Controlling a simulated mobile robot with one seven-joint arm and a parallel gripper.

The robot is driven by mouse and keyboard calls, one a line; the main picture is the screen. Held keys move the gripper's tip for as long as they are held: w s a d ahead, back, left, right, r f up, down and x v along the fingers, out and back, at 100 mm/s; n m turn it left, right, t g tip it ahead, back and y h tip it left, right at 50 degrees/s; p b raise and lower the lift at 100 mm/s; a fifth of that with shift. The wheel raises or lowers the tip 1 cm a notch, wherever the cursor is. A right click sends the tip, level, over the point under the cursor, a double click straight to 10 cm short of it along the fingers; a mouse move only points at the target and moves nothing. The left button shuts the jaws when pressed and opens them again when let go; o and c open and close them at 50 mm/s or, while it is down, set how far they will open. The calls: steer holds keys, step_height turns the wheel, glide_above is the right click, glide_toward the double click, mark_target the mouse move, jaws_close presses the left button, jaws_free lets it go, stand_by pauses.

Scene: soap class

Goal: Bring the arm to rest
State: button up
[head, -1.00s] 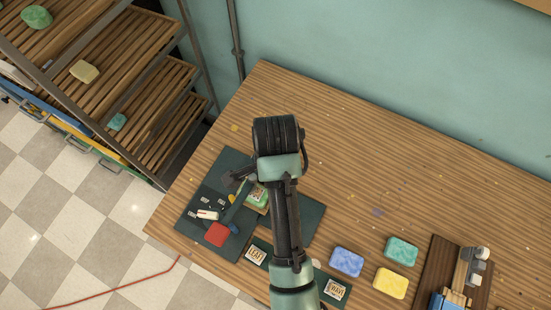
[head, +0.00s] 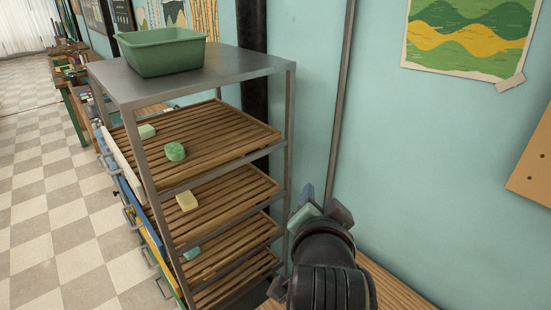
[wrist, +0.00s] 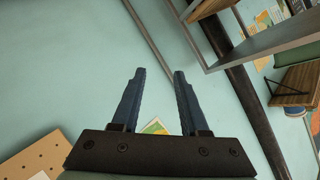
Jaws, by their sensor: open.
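My gripper (wrist: 159,76) is open in the wrist view. In the head view my gripper (head: 321,205) is partly hidden behind my dark wrist. It is raised in front of the wall, just right of the rack, and looks clear of it.
A metal rack (head: 190,75) with slatted wooden shelves stands at left, with a green tub (head: 163,58) on top. Several soaps lie on it, including a green one (head: 175,151) and a yellow one (head: 187,201). A wooden table edge (head: 390,287) shows below my arm.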

step_height(320, 180, up, 14)
steer(key=s+a+n+t, duration=0.1)
steer(key=a+n+t, duration=0.2)
steer(key=t, duration=0.2)
steer(key=s+a+r+n+t+y, duration=0.1)
steer(key=s+a+r+n+t, duration=0.1)
steer(key=s+r, duration=0.4)
steer(key=s+a+r+n+t+y, duration=0.1)
steer(key=s+r+n+t, duration=0.3)
steer(key=r, duration=0.9)
steer(key=s+a+t, duration=0.1)
steer(key=s+t, duration=0.1)
steer(key=s, duration=0.1)
steer(key=shift+s+r+t+b, duration=0.3)
steer(key=shift+r+t, duration=0.1)
